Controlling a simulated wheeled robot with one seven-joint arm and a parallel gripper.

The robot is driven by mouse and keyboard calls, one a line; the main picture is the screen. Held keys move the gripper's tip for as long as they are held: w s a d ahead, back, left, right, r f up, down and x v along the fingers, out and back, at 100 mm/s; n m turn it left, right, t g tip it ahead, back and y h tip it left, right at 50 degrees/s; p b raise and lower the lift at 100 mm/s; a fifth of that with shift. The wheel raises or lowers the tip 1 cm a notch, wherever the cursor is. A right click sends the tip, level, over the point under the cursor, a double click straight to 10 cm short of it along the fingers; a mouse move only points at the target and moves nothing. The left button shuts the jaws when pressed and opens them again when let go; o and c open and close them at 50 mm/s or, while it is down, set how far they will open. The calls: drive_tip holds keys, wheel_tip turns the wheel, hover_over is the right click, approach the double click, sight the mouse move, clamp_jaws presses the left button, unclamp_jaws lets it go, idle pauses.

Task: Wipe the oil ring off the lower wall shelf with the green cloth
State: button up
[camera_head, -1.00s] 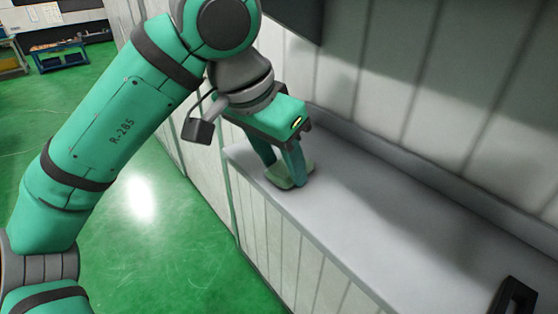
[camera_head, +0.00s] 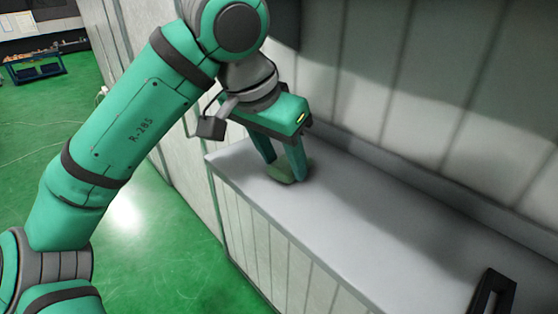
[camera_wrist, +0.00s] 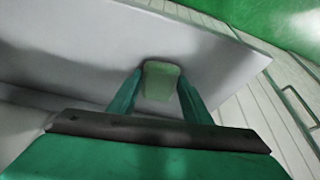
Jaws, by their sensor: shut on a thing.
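My gripper (camera_head: 285,173) is shut on the pale green cloth (camera_head: 281,174). Its fingers point down and the cloth is at the top of the grey shelf (camera_head: 360,235), near the shelf's left end. In the wrist view the cloth (camera_wrist: 161,80) sits between the two green fingertips, over the grey shelf surface (camera_wrist: 95,50). It looks to be touching the shelf. No oil ring shows on the bare parts of the shelf; I cannot tell whether one lies under the cloth or gripper.
A black handle-like object (camera_head: 494,291) is on the shelf at the lower right. A panelled wall (camera_head: 440,110) rises behind the shelf. The shelf between gripper and black object is clear. Green floor (camera_head: 150,240) lies to the left, with a blue cart (camera_head: 35,68) far off.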

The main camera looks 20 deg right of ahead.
sight(270, 181)
drive_tip(key=shift+o, duration=0.2)
drive_tip(key=shift+s+a+f, duration=0.15)
drive_tip(key=shift+s+a, duration=0.15)
drive_tip(key=shift+a, duration=0.5)
drive_tip(key=shift+s+a+f, duration=0.1)
drive_tip(key=shift+s+a, duration=0.15)
drive_tip(key=shift+a, duration=0.5)
drive_tip(key=shift+s+a+f, duration=0.1)
drive_tip(key=shift+s+a, duration=0.05)
drive_tip(key=shift+a, duration=0.3)
drive_tip(key=shift+c, duration=1.2)
drive_tip(key=shift+w+d, duration=0.1)
drive_tip(key=shift+w, duration=0.1)
drive_tip(key=shift+w+d+r, duration=0.1)
drive_tip(key=shift+w+d, duration=0.1)
drive_tip(key=shift+d, duration=0.4)
drive_tip(key=shift+w+d+r, duration=0.1)
drive_tip(key=shift+w+d, duration=0.15)
drive_tip(key=shift+d, duration=0.4)
drive_tip(key=shift+w+d+r, duration=0.1)
drive_tip(key=shift+w+d, duration=0.1)
drive_tip(key=shift+d, duration=0.4)
drive_tip(key=shift+f, duration=0.15)
drive_tip(key=shift+a, duration=0.1)
drive_tip(key=shift+s+a, duration=0.25)
drive_tip(key=shift+a, duration=0.35)
drive_tip(key=shift+s+a, duration=0.2)
drive_tip(key=shift+a, duration=0.45)
drive_tip(key=shift+s+a, duration=0.25)
drive_tip(key=shift+a, duration=0.35)
